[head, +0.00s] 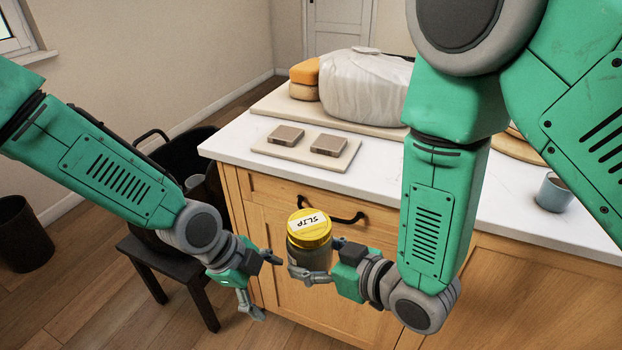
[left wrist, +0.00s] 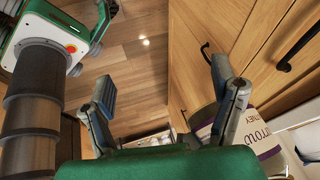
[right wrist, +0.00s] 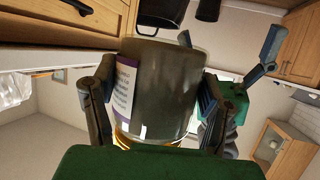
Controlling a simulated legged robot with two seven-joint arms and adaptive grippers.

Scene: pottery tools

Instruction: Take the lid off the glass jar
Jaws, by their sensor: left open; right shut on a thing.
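The glass jar (head: 309,260) is held upright in front of the counter. Its yellow lid (head: 310,228), with a white "SLIP" label, is on top. My right gripper (head: 318,262) is shut around the jar's body from the right, below the lid. In the right wrist view the jar (right wrist: 165,85) sits between both fingers, with a purple and white label; only a yellow edge of the lid (right wrist: 150,142) shows. My left gripper (head: 264,286) is open and empty, just left of the jar. In the left wrist view its fingers (left wrist: 163,85) are wide apart, with nothing between them.
The white counter (head: 232,143) stands behind the jar, with wooden fronts and a dark handle (head: 330,212). A board (head: 345,157) with two clay blocks, a wrapped bundle (head: 365,88) and a blue-grey cup (head: 554,192) are on it. A dark stool (head: 165,265) stands at left.

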